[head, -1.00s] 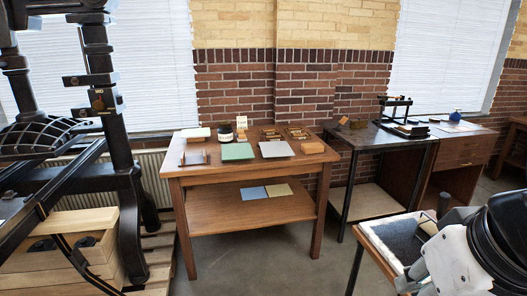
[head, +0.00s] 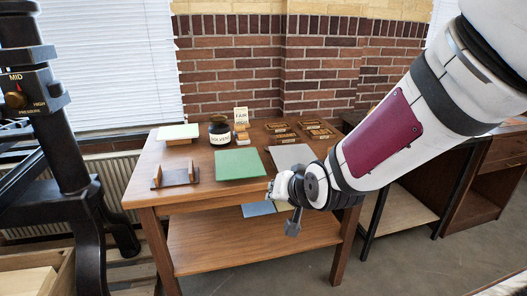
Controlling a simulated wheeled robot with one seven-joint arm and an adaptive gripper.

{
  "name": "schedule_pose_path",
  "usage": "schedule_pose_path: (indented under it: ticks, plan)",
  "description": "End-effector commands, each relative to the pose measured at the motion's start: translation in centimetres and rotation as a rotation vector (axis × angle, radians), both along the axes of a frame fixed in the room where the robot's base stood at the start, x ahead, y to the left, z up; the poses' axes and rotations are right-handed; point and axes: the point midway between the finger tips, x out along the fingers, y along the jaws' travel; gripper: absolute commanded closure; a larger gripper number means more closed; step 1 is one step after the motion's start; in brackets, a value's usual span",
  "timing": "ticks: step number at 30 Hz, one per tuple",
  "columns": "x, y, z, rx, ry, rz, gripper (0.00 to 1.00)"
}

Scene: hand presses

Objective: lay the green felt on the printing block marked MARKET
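The green felt (head: 239,164) lies flat on the wooden table, left of my arm. Several small wooden blocks (head: 282,132) with plates or labels stand at the back right of the tabletop. A light block with the word FAIR (head: 241,117) stands beside the jar. I cannot read MARKET on any block. My gripper (head: 279,193) hangs near the table's front edge, right of and nearer than the felt, apart from it. Its fingers are small and turned side-on, so I cannot see whether they are open. My arm hides the tabletop's right part.
A dark jar (head: 219,133) stands behind the felt. A pale sheet (head: 178,131) rests on a block at the back left. A wooden rack (head: 174,178) is at the front left, a grey sheet (head: 292,157) right of the felt. A black press (head: 62,130) stands at the left.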

Motion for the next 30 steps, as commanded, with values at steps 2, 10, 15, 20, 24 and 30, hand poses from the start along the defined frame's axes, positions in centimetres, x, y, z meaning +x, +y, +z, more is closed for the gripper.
schedule_pose_path:
  ticks: [2,10,15,20,24,30]
  plan:
    - [2.0,2.5,-2.7,0.106,-0.018,-0.005,0.84]
    - [6.8,9.0,-7.4,0.522,-0.101,-0.097,0.84]
    - [9.0,10.6,-9.3,0.806,-0.146,-0.224,0.84]
    - [10.5,10.2,-10.5,1.029,-0.190,-0.362,0.84]
    - [11.2,9.2,-11.1,1.149,-0.223,-0.454,0.84]
    - [11.7,8.7,-11.3,1.209,-0.242,-0.505,0.84]
